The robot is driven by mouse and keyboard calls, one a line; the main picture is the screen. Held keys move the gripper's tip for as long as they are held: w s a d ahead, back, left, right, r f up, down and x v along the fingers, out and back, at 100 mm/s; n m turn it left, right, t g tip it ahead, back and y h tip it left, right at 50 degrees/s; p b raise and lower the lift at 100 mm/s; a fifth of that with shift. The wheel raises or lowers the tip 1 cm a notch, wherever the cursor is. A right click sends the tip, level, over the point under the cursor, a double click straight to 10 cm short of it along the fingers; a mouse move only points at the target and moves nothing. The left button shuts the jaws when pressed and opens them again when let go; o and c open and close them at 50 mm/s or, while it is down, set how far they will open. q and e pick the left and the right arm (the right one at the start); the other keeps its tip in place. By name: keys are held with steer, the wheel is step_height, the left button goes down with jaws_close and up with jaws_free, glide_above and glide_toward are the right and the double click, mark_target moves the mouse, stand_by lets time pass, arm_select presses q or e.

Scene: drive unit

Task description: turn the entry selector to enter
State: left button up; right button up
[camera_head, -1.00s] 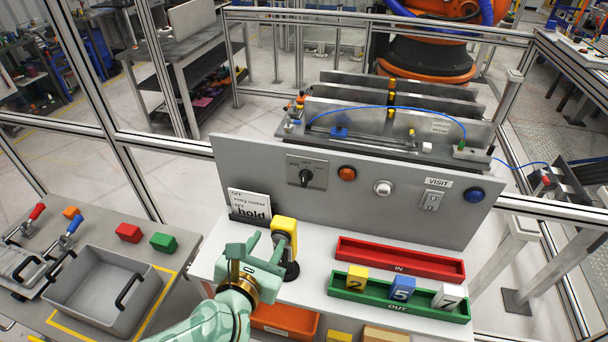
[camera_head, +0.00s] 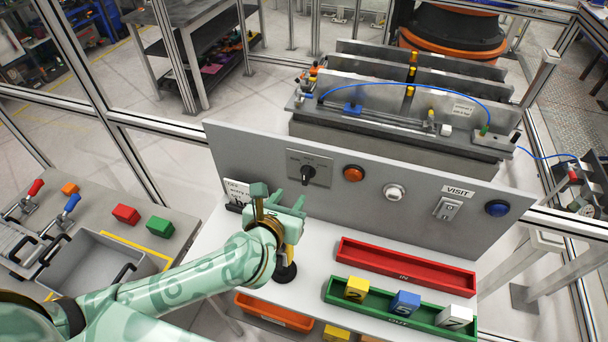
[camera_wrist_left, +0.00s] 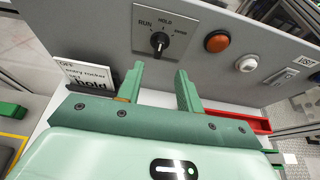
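The entry selector is a black rotary knob (camera_head: 308,175) on a grey plate on the upright panel. The left wrist view also shows the knob (camera_wrist_left: 159,42), with the labels RUN, HOLD and ENTER around it. I cannot tell for sure which label the knob points at. My left gripper (camera_head: 280,200) is in front of the panel, just below and left of the knob. In the left wrist view its two fingers (camera_wrist_left: 158,80) are apart and empty, with the knob beyond and above their tips, not between them. My right gripper is not in view.
A yellow-and-black upright item (camera_head: 287,268) is partly hidden behind my gripper. Red (camera_head: 405,268) and green trays (camera_head: 335,289) lie below.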

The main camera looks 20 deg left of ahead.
mark_target(304, 177)
arm_select(q)
steer(key=x, duration=1.1)
steer(key=shift+w+f, duration=0.15)
steer(key=shift+w, duration=0.1)
steer(key=shift+s, duration=0.1)
jaws_close()
